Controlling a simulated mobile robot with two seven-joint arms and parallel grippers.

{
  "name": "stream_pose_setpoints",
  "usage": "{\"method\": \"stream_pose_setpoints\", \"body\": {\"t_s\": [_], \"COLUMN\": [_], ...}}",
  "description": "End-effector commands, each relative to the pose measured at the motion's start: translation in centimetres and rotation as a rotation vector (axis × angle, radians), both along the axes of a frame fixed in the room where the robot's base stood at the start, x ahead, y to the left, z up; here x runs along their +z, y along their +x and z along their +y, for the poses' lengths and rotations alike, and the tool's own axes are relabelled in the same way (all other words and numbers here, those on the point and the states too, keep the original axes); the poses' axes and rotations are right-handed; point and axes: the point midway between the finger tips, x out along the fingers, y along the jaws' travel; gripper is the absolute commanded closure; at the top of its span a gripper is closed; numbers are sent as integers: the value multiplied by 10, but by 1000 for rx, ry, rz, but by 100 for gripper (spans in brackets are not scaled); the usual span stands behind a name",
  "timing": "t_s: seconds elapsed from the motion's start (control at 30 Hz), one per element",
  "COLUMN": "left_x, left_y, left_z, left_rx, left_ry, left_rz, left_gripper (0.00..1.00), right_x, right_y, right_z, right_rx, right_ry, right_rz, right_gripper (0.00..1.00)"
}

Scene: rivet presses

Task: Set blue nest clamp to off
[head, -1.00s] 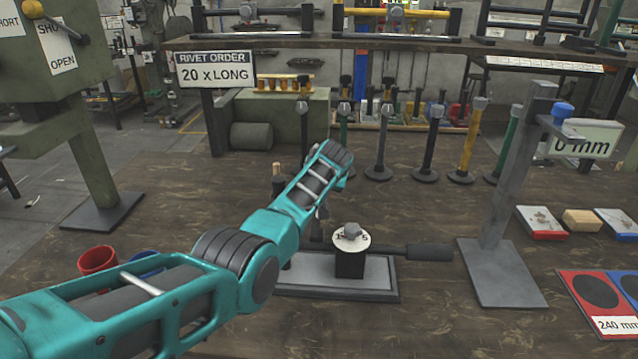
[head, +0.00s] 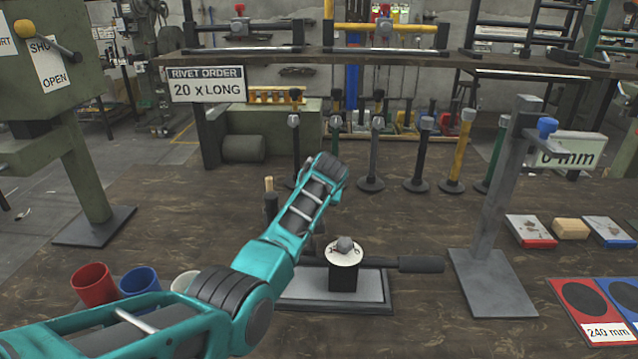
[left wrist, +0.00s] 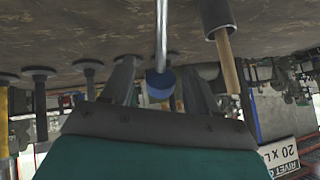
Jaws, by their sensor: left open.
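A blue ball knob (left wrist: 160,83) on a thin metal rod shows in the left wrist view, which is upside down. It looks like the handle of the blue nest clamp; its clamp position cannot be told. My left gripper (left wrist: 159,68) is open, one finger on each side of the knob, with gaps visible; I see no firm contact. In the head view, my teal left arm hides the gripper and this knob. A round white dial block (head: 344,252) sits on a grey base plate (head: 300,287) right of my arm. My right gripper is not in view.
A dark holder with a wooden rod (head: 269,184) stands just left of my wrist. A row of upright posts (head: 371,150) stands behind. A grey column with a blue knob (head: 547,127) is at right. Red (head: 93,285) and blue (head: 138,281) cups are at left.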

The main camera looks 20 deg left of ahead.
Motion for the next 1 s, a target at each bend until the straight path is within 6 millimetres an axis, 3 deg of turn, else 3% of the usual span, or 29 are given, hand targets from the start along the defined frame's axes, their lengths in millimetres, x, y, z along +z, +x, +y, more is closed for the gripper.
{"method": "stream_pose_setpoints", "body": {"t_s": [0.6, 1.0], "left_x": [62, 69], "left_y": [-52, -58], "left_z": [-34, -37], "left_rx": [-2, -1], "left_ry": [-1, -1], "left_rz": [1, 3], "left_gripper": [41, 41], "right_x": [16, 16], "right_y": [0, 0], "right_z": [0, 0], "right_rx": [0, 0], "right_ry": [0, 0], "right_rz": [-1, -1], "right_gripper": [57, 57]}}
